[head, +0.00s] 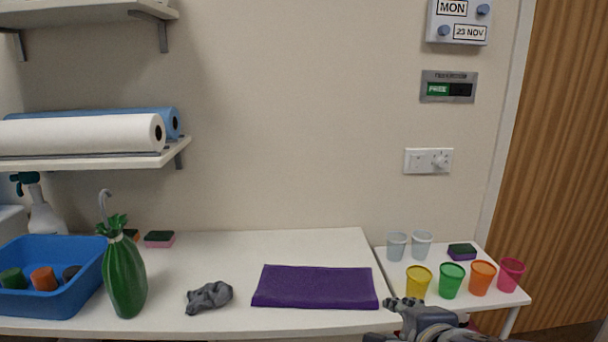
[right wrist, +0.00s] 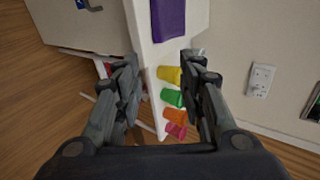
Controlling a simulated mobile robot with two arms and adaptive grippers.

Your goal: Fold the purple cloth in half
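The purple cloth (head: 315,286) lies flat on the white table as a wide rectangle near the front right edge. It also shows at the top of the right wrist view (right wrist: 168,18). My right gripper (head: 405,304) is at the lower right of the head view, in front of the small side table and to the right of the cloth, apart from it. In the right wrist view its two fingers (right wrist: 160,66) are spread apart with nothing between them. My left gripper is not in view.
Yellow (head: 418,282), green (head: 451,280), orange and pink cups stand on the right side table. The table behind the cloth is clear.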

